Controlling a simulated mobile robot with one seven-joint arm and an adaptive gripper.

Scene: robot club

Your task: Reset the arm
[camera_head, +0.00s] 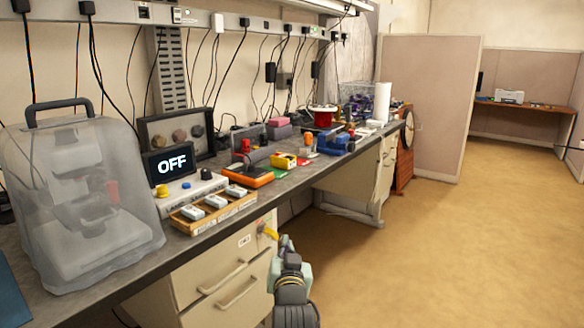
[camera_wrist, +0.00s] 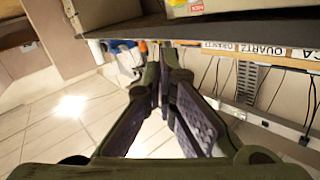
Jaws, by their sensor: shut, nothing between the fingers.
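My gripper (camera_wrist: 158,72) shows in the wrist view with its dark green fingers drawn together and nothing held between them. In the head view my arm (camera_head: 291,300) rises from the bottom edge, in front of the drawers and lower than the bench top. The gripper end there is small, and its fingers cannot be made out clearly. A yellow item (camera_head: 270,232) shows close to the arm's end at the drawer front; I cannot tell whether they touch.
The workbench (camera_head: 130,287) runs along the left, with drawers (camera_head: 222,270) below. It carries a covered machine (camera_head: 85,200), an "OFF" display (camera_head: 171,162), a sample tray (camera_head: 215,216) and tools. The floor (camera_head: 440,250) at right is clear. A partition (camera_head: 430,110) stands behind.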

